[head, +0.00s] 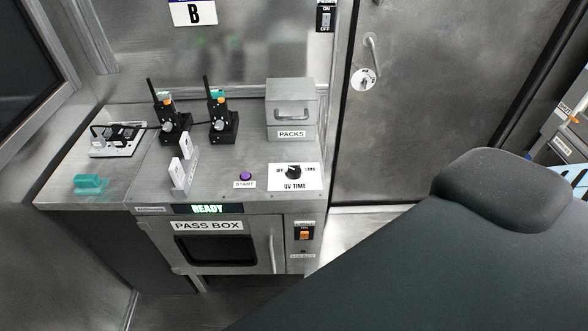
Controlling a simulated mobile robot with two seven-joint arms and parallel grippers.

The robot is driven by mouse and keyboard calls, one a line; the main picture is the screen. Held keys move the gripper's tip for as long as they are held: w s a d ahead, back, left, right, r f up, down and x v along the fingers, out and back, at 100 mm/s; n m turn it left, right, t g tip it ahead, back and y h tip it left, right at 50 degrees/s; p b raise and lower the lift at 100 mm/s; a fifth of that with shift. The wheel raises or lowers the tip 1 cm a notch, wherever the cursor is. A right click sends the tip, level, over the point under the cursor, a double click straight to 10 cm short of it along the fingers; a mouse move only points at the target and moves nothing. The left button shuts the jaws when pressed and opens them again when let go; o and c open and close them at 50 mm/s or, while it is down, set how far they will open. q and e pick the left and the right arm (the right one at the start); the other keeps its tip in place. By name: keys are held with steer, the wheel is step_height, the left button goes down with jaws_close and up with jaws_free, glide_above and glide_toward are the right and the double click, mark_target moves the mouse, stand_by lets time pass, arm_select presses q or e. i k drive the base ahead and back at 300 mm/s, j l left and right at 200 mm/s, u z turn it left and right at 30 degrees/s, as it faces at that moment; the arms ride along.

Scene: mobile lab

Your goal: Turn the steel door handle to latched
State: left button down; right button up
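The steel door (450,75) stands at the upper right and looks closed. Its steel lever handle (372,52) sits near the door's left edge, with the lever close to upright and slightly tilted. A round white plate (363,80) with dark markings is at the handle's lower end; its lettering is too small to read. Neither gripper shows in the head view, and nothing is seen touching the handle.
Left of the door is a steel bench with the pass box (222,250), a PACKS box (290,110), two radios (170,125) (222,125) and a UV time dial (293,172). A teal block (90,184) lies at the left. Pale floor shows before the door.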

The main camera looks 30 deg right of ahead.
mark_target(370, 42)
steer(key=z, duration=1.6)
steer(key=i+l+u, duration=0.1)
steer(key=i+l, duration=1.8)
steer(key=l, duration=0.05)
